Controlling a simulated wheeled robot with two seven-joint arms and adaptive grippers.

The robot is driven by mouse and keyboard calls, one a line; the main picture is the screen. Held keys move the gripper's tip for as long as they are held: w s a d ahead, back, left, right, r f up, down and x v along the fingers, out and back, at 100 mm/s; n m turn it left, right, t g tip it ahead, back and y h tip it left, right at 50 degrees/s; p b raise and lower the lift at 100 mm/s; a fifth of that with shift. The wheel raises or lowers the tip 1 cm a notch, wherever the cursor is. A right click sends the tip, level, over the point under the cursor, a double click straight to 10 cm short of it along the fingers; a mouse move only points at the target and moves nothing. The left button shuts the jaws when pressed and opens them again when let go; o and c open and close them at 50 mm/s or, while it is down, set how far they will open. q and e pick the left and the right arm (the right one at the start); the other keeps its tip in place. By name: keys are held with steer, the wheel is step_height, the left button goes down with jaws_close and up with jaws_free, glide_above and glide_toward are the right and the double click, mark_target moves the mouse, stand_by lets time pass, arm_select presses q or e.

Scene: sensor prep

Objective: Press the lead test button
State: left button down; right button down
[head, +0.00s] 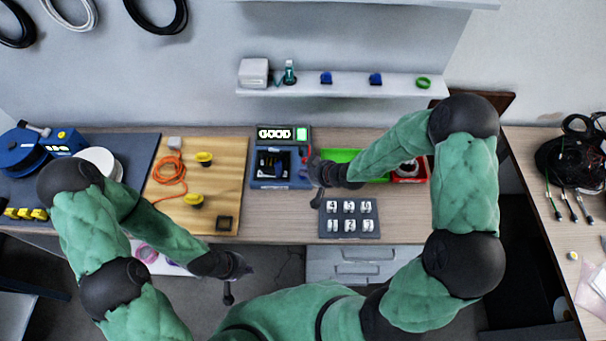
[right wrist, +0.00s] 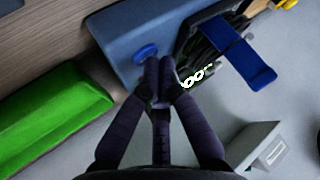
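The blue test device (head: 254,182) stands on the table in the middle of the head view. A display (head: 283,134) behind it shows lit characters that look like "GOOD" and a green square. In the right wrist view a round blue button (right wrist: 146,52) sits on the blue housing (right wrist: 115,30). My right gripper (right wrist: 160,66) has its fingertips together, just beside the button; I cannot tell whether they touch it. In the head view my right gripper (head: 316,172) is at the device's right side and covers part of it. My left gripper (head: 232,290) hangs low, in front of the table edge.
A green bin (head: 340,155) and a red bin (head: 421,170) stand right of the device. A dark numbered holder (head: 349,234) lies in front. A wooden board (head: 225,160) with an orange cable (head: 170,180) and yellow parts is at left. A wall shelf (head: 300,91) runs behind.

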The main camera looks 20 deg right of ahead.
steer(key=shift+r+p, duration=0.65)
steer(key=shift+r, duration=0.15)
step_height(320, 180, up, 5)
steer(key=p, duration=0.4)
steer(key=shift+r+p, duration=0.1)
steer(key=shift+p, duration=0.2)
stand_by(0.6)
